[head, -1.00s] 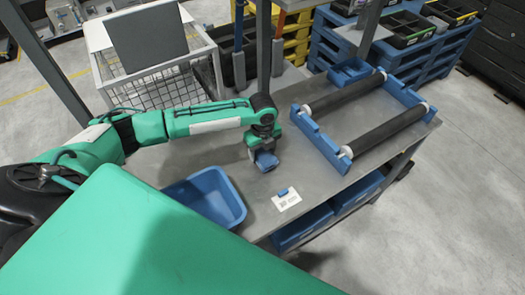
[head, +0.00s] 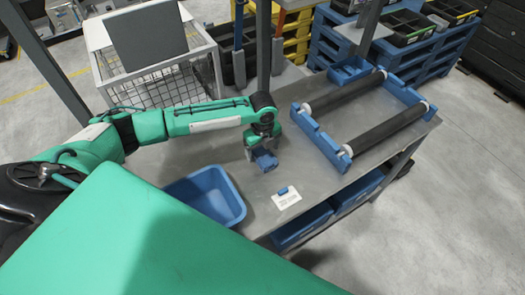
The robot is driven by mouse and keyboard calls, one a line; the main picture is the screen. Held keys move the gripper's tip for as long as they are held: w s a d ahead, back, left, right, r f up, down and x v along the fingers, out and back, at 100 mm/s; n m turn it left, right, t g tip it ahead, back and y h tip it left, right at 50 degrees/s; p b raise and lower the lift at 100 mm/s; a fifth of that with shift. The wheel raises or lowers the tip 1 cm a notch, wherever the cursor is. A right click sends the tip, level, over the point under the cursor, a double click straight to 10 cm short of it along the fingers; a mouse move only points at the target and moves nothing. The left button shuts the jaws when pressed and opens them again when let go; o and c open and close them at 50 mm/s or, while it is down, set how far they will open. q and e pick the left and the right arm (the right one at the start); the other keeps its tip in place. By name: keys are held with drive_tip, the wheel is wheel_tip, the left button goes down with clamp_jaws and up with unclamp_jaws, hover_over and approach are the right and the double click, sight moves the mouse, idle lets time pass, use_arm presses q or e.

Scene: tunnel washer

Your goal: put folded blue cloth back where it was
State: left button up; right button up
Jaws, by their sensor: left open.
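The folded blue cloth (head: 266,161) is a small blue block on the grey table, near the table's middle. My left gripper (head: 262,154) is directly above it, pointing down, with its fingers around or close beside the cloth. The left gripper is open; whether a finger touches the cloth is too small to tell. My right gripper is not in view.
A blue tub (head: 208,195) stands left of the cloth on the table (head: 262,205). A white card (head: 287,199) with a small blue piece lies in front. A blue frame with dark rollers (head: 346,105) fills the right. A wire cage (head: 170,85) stands behind.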

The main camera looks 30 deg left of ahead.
sight(263, 153)
use_arm(q)
wheel_tip(263, 153, up, 11)
drive_tip(key=b, duration=0.1)
drive_tip(key=shift+b, duration=0.3)
idle(0.4)
